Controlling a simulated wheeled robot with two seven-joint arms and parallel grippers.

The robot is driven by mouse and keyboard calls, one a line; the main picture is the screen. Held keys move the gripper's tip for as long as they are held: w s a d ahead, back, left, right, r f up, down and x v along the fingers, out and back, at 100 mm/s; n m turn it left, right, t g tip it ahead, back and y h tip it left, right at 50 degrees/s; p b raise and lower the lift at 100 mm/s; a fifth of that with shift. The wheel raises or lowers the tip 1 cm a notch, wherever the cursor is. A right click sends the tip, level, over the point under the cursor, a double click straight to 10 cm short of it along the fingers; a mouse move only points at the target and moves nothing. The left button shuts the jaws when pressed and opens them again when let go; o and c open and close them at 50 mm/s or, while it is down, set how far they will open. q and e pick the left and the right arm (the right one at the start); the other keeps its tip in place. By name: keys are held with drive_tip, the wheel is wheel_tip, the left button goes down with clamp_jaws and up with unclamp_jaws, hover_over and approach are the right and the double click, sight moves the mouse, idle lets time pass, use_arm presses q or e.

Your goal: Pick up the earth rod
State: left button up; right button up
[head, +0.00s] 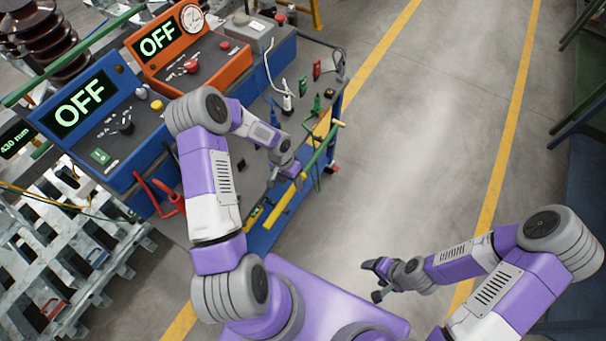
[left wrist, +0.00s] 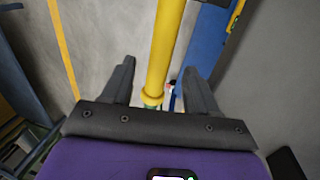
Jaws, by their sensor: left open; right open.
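The earth rod shows as a yellow bar (head: 283,208) along the near side of the blue cart, slanting up to the right toward a green length. My left gripper (head: 289,171) is at the upper end of the yellow part. In the left wrist view the yellow bar (left wrist: 165,45) runs between the two open fingers (left wrist: 159,70), with a collar near its lower end and a bit of green below. The fingers stand apart from it on both sides; depth is hard to judge. My right gripper (head: 377,280) is open and empty over the floor.
The blue cart (head: 262,240) carries a blue console (head: 110,125) and an orange console (head: 190,55), both reading OFF, plus small clamps and tools. A red handle (head: 160,195) hangs at the cart's left. The floor (head: 420,130) to the right is clear.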

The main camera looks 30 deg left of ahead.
sight(293, 186)
use_arm(q)
drive_tip(key=shift+d+f, duration=0.15)
drive_tip(key=shift+f, duration=0.6)
drive_tip(key=shift+d+f, duration=0.15)
drive_tip(key=shift+f, duration=0.6)
clamp_jaws()
